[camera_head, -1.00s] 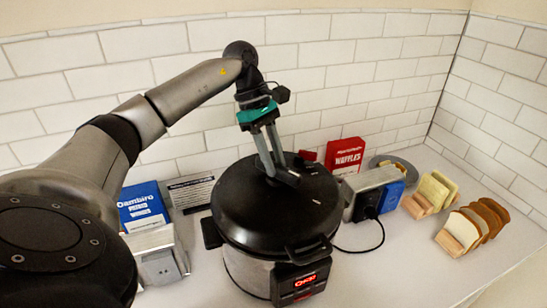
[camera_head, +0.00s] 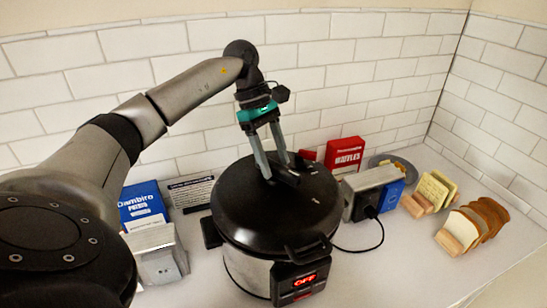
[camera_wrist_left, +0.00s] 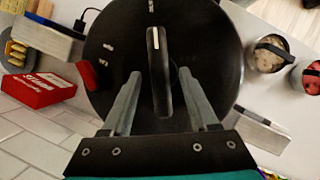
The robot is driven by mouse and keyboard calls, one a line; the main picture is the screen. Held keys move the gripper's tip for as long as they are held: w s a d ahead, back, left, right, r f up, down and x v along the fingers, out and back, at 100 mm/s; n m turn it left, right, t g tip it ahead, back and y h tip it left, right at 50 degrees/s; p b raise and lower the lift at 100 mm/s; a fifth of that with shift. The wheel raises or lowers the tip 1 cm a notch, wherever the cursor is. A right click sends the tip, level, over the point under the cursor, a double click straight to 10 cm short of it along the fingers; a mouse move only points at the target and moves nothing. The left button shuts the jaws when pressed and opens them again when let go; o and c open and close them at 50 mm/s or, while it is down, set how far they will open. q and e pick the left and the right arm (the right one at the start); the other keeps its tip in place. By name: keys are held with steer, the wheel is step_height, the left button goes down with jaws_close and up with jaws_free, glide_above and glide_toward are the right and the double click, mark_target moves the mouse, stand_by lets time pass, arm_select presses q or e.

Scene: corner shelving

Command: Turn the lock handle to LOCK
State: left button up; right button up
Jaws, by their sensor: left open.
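A black pressure cooker (camera_head: 250,215) stands on the counter with its round lid on. The lock handle (camera_head: 290,178) is a dark bar on top of the lid. In the left wrist view the handle (camera_wrist_left: 156,50) runs nearly straight up and down, its white mark toward the small lettering (camera_wrist_left: 151,6) at the lid's far edge. Other small white marks (camera_wrist_left: 107,54) lie left of it. The lettering is too small to read. My left gripper (camera_head: 275,171) is open over the lid. In the wrist view its fingers (camera_wrist_left: 159,76) straddle the handle, with gaps on both sides. My right gripper is not in view.
The cooker's display (camera_head: 299,282) reads OFF in red. A red tab (camera_wrist_left: 87,74) is at the lid's rim. A toaster (camera_head: 370,187), red waffle box (camera_head: 345,154) and bread racks (camera_head: 453,240) stand right. A blue box (camera_head: 140,202) stands left. The front right counter is clear.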

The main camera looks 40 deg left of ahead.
arm_select(q)
steer(key=v, duration=0.7)
steer(key=shift+w+r, duration=0.1)
steer(key=shift+r, duration=0.05)
steer(key=p+v, duration=0.3)
steer(key=v, duration=0.5)
steer(key=shift+d, duration=0.1)
